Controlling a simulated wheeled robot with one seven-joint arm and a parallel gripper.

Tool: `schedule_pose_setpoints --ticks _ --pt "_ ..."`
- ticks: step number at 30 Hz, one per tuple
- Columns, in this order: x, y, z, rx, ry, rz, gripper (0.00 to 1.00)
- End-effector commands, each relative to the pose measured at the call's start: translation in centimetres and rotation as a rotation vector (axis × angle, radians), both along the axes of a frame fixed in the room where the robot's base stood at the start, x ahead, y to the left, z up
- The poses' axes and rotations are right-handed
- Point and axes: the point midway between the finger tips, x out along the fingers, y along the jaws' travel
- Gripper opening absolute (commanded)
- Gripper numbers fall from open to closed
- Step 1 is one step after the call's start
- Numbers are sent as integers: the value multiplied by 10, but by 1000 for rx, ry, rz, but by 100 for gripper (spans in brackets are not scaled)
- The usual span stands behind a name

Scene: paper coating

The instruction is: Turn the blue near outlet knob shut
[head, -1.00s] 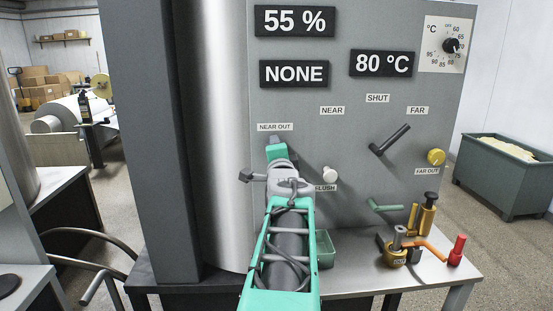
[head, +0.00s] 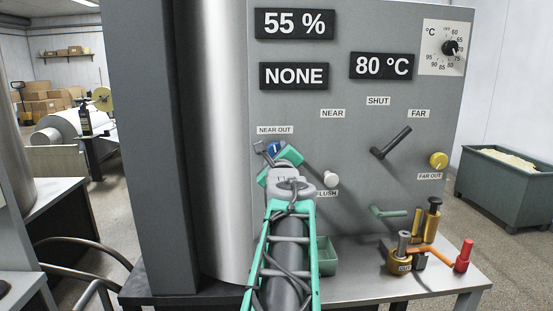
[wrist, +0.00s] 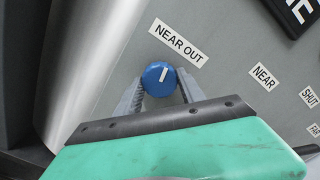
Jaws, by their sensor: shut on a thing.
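The blue near outlet knob (head: 274,149) sits on the grey panel just under the NEAR OUT label (head: 275,130). In the wrist view the round blue knob (wrist: 159,78) shows a white pointer line tilted a little right of straight up in that picture. My gripper (wrist: 160,88) has one grey finger on each side of the knob and is shut on it. In the head view my gripper (head: 268,150) and its green body cover part of the knob.
A white FLUSH knob (head: 331,180) is close to the right of my gripper. A dark lever (head: 391,142) and a yellow far outlet knob (head: 438,160) are further right. A green tray (head: 325,255) and brass fittings (head: 433,220) stand on the bench below.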

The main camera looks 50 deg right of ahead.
Motion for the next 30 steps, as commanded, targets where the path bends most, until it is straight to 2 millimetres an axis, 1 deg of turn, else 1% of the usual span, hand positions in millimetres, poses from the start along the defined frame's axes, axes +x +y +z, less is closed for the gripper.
schedule_pose_setpoints --ticks 6,12,29,30 --pt "0 0 -1 91 -105 -1 6" --pt "0 0 0 142 -162 0 6" --pt "0 0 0 165 -188 0 6" --pt "0 0 0 165 -188 0 48"
